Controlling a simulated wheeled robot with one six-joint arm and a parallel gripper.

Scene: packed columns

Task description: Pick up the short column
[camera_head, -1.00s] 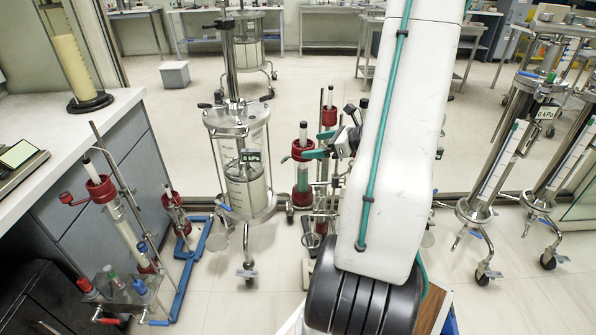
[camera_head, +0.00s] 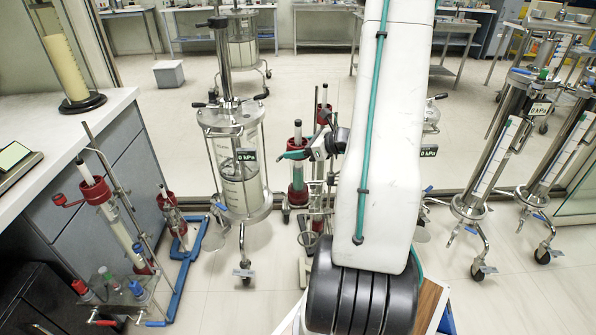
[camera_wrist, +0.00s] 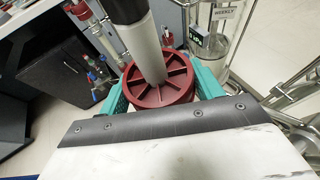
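A column with a red cap (camera_head: 298,142) and white rod stands upright in the middle rack. My gripper (camera_head: 304,150) is at the nearer column's cap. In the wrist view, my gripper (camera_wrist: 163,82) has one teal finger on each side of the spoked red cap (camera_wrist: 158,90). The fingers are spread about as wide as the cap; contact is not clear. My arm and gripper hide part of the rack. A smaller red-capped column (camera_head: 174,208) stands in a blue-footed stand at left.
A wheeled glass vessel (camera_head: 240,170) stands close to the left. A large tilted column (camera_head: 118,222) on a stand is farther left, beside the bench (camera_head: 115,115). Wheeled steel columns (camera_head: 498,160) stand at right. The floor (camera_head: 210,280) in front is partly free.

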